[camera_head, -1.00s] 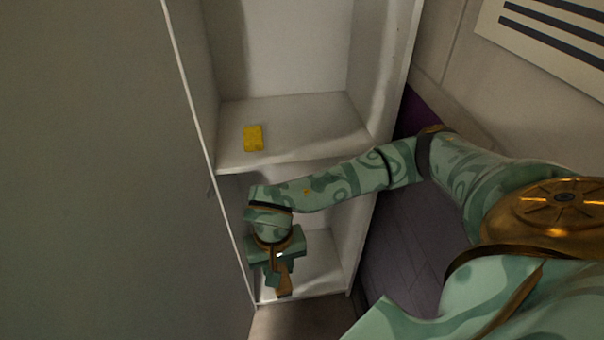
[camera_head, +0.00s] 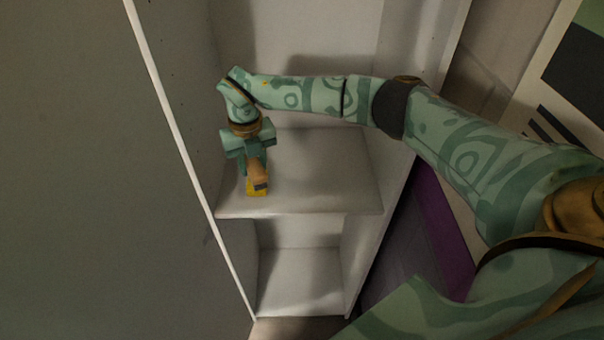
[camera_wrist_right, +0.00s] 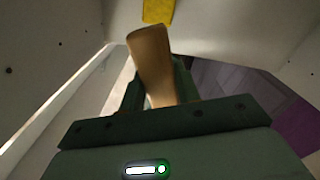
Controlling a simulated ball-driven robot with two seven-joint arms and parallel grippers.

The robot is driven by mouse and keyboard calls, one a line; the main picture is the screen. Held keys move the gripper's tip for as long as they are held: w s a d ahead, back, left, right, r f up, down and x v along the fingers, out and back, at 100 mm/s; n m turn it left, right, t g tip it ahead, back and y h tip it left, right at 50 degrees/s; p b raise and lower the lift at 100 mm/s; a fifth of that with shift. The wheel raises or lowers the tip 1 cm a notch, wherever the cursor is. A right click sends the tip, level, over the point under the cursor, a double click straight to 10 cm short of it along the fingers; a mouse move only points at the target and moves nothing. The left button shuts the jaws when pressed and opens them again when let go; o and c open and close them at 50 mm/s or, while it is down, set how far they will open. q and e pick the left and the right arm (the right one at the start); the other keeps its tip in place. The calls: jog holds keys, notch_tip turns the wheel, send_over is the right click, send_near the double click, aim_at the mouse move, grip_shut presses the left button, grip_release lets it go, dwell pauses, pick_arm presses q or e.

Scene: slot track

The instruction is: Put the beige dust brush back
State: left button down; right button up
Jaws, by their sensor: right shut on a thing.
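The beige dust brush (camera_head: 260,172) is in my right gripper (camera_head: 254,163), which is shut on it. In the head view the brush hangs down from the fingers, in front of the middle shelf (camera_head: 320,185) of the white cabinet. I cannot tell whether the brush touches anything. My left gripper is not in view.
A yellow block (camera_head: 256,190) is on the middle shelf, partly hidden behind the brush; it also shows in the right wrist view (camera_wrist_right: 158,11). The shelf's right part is bare. The lower compartment (camera_head: 298,275) looks empty. The cabinet's left wall edge (camera_head: 172,115) is close to my gripper.

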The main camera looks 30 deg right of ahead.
jog(key=d+f+b, duration=0.4)
jog(key=d, duration=0.3)
jog(key=b, duration=0.5)
send_over(299, 184)
jog(key=a, duration=0.2)
jog(key=f, duration=0.4)
jog(key=shift+s+d+f, duration=0.1)
jog(key=shift+d+f, duration=0.1)
jog(key=shift+f, duration=0.15)
jog(key=shift+d+f+b, duration=0.2)
jog(key=shift+d+b, duration=0.15)
jog(key=shift+d+f+b, duration=0.25)
jog(key=shift+b, duration=0.05)
jog(key=f+b, duration=0.3)
jog(key=shift+d+f+b, duration=0.2)
jog(key=shift+f+b, duration=0.15)
jog(key=shift+b, duration=0.05)
jog(key=shift+r, duration=0.25)
jog(key=o, duration=0.9)
jog(key=shift+f, duration=0.15)
jog(key=shift+o, duration=0.2)
